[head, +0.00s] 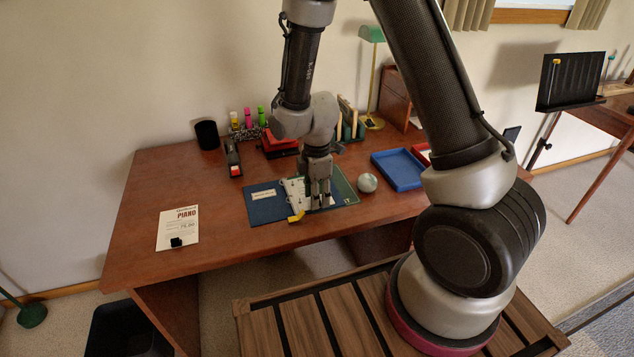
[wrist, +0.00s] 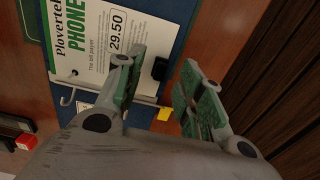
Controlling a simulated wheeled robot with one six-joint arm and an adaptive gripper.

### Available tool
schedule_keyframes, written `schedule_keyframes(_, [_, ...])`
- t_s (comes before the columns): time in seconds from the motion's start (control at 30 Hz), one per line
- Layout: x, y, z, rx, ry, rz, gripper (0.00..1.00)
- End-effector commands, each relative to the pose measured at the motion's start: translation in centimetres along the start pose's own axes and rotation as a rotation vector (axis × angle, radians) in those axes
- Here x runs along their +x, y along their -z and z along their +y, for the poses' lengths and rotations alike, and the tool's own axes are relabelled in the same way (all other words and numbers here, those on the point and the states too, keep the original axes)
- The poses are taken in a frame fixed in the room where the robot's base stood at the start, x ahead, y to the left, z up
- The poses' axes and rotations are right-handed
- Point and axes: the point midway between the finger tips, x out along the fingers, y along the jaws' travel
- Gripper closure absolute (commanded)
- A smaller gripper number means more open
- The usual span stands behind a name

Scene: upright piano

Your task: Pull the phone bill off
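The phone bill (wrist: 105,50) is a white sheet with green and black print and a price of 29.50. In the wrist view it lies at upper left over a dark blue surface. In the head view the sheet (head: 297,190) shows beside my gripper, partly hidden by it. A small black clip-like piece (wrist: 160,69) is at the bill's edge. My gripper (wrist: 163,62) is open, its green-padded fingers apart on either side of the black piece. In the head view my gripper (head: 320,200) points down over the bill. Whether the fingers touch anything cannot be told.
A yellow tab (head: 296,217) is near the desk's (head: 220,260) front edge. A dark blue folder (head: 265,208) lies left, a glass ball (head: 367,182) and blue tray (head: 399,170) right. A piano bill (head: 177,228) lies farther left; the desk between is clear.

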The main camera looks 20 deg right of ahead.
Motion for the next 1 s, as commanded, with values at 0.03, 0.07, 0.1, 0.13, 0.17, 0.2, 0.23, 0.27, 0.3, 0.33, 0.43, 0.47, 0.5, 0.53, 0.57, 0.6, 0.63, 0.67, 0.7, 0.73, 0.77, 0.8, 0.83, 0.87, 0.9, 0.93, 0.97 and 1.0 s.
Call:
schedule_keyframes(0.03, [0.6,0.0,-0.1,0.0,0.003,-0.001,0.62])
schedule_keyframes(0.07, [0.9,0.0,0.0,0.0,0.003,-0.001,0.62])
schedule_keyframes(0.1, [1.2,0.0,0.0,0.0,0.001,0.0,0.62])
schedule_keyframes(0.13, [1.4,0.0,0.0,0.001,0.0,0.0,0.62])
schedule_keyframes(0.17, [1.5,0.0,0.0,0.001,0.0,0.0,0.62])
schedule_keyframes(0.2, [1.6,0.0,0.0,0.001,0.001,0.0,0.62])
schedule_keyframes(0.23, [1.7,0.0,0.0,0.001,0.001,0.0,0.62])
schedule_keyframes(0.27, [1.7,0.0,0.0,0.001,0.0,0.0,0.62])
schedule_keyframes(0.3, [1.8,0.0,0.0,0.001,0.0,0.0,0.62])
schedule_keyframes(0.33, [1.8,0.0,0.0,0.001,0.0,0.0,0.62])
schedule_keyframes(0.43, [1.7,0.0,0.0,0.001,0.0,0.0,0.62])
schedule_keyframes(0.47, [1.7,0.0,0.0,0.001,0.0,0.0,0.64])
schedule_keyframes(0.5, [1.7,0.0,0.0,0.001,0.0,0.0,0.72])
schedule_keyframes(0.53, [1.7,0.0,0.0,0.001,0.0,0.0,0.77])
schedule_keyframes(0.57, [1.7,0.0,0.0,0.001,0.0,0.0,0.83])
schedule_keyframes(0.6, [1.7,0.0,0.0,0.001,0.0,0.0,0.9])
schedule_keyframes(0.63, [1.7,0.0,0.0,0.001,0.0,0.0,0.95])
schedule_keyframes(0.67, [1.7,0.0,0.0,0.001,0.0,0.0,1.0])
schedule_keyframes(0.7, [1.7,0.0,0.0,0.001,0.0,0.0,1.0])
schedule_keyframes(0.73, [1.7,0.0,0.0,0.001,0.0,0.0,1.0])
schedule_keyframes(0.77, [1.7,0.0,0.0,0.001,0.0,0.0,1.0])
schedule_keyframes(0.8, [1.7,0.0,0.0,0.001,0.0,0.0,0.92])
schedule_keyframes(0.83, [1.7,0.0,0.0,0.001,0.0,0.0,0.97])
schedule_keyframes(0.87, [1.7,0.0,0.0,0.001,0.0,0.0,1.0])
schedule_keyframes(0.9, [1.7,0.0,0.0,0.001,0.0,0.0,1.0])
schedule_keyframes(0.93, [1.7,0.0,0.0,0.001,0.0,0.0,1.0])
schedule_keyframes(0.97, [1.7,0.0,0.0,0.001,0.0,0.0,1.0])
schedule_keyframes(1.0, [1.7,0.0,0.0,0.001,0.0,0.0,1.0])
